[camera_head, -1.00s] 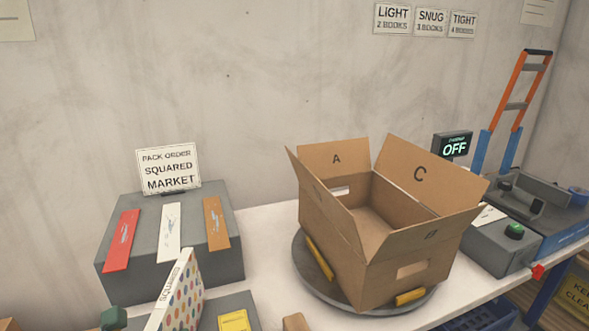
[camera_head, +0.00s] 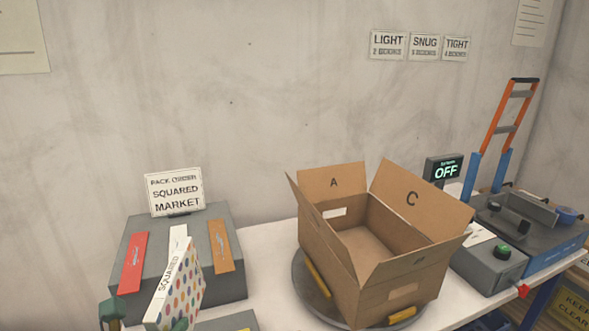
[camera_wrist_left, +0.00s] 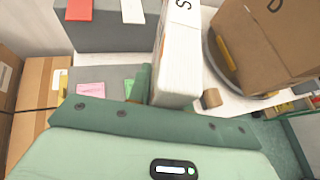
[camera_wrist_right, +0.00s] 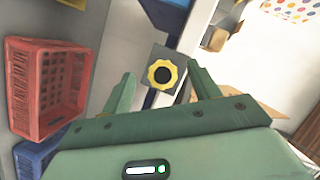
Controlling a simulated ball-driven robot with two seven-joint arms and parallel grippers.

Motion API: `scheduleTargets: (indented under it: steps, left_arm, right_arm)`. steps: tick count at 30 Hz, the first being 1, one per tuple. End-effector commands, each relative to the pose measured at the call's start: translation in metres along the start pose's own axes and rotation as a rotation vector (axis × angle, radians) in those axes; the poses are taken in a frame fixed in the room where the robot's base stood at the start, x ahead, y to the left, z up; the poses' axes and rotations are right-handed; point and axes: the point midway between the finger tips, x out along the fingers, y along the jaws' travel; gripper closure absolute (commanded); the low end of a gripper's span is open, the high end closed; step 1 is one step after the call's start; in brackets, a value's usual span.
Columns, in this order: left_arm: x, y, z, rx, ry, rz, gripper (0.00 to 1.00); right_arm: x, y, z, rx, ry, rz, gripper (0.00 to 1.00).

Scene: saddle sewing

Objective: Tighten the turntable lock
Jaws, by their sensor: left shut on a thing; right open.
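A yellow scalloped knob with a dark centre (camera_wrist_right: 161,74), on a grey block, shows in the right wrist view. My right gripper (camera_wrist_right: 161,80) is open, its fingers on either side of the knob in the picture; I see no contact. The turntable (camera_head: 308,290) is a grey disc with yellow blocks, under an open cardboard box (camera_head: 375,260). My left gripper (camera_head: 113,311) is shut on a white book with coloured dots (camera_head: 178,290), marked SQUARED. The book also shows in the left wrist view (camera_wrist_left: 178,60). My right gripper is outside the head view.
A grey stand (camera_head: 226,285) with red, white and orange strips is at the left. A grey unit with a green button (camera_head: 502,249) is right of the box. A red crate (camera_wrist_right: 45,88) and a blue crate (camera_wrist_right: 35,158) show in the right wrist view.

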Motion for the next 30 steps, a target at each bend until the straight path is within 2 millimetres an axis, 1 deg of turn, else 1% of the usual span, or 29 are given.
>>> scheduleTargets:
  steps: [1,8,10,21,24,28,30]
  left_arm:
    - [-0.006,-0.001,0.011,0.000,-0.009,0.000,1.00]
    - [-0.011,-0.001,0.018,0.000,-0.014,-0.001,1.00]
    - [-0.015,-0.001,0.025,0.000,-0.018,-0.001,1.00]
    - [-0.044,-0.004,0.071,0.000,-0.043,-0.002,1.00]
    - [-0.048,-0.004,0.078,0.000,-0.047,-0.002,1.00]
    - [-0.050,-0.005,0.081,0.000,-0.048,-0.003,1.00]
    - [-0.052,-0.005,0.086,0.000,-0.050,-0.003,1.00]
  right_arm:
    - [-0.001,-0.005,-0.003,-0.029,0.004,0.011,0.39]
    - [0.000,-0.002,-0.001,-0.102,0.002,0.043,0.39]
    - [0.000,-0.004,-0.002,-0.136,0.003,0.056,0.39]
    - [0.000,-0.007,-0.002,-0.477,0.004,0.200,0.39]
    - [0.000,-0.006,-0.001,-0.567,0.003,0.237,0.39]
    - [0.000,-0.004,0.000,-0.630,0.001,0.262,0.39]
    - [0.000,-0.005,0.000,-0.679,0.002,0.284,0.39]
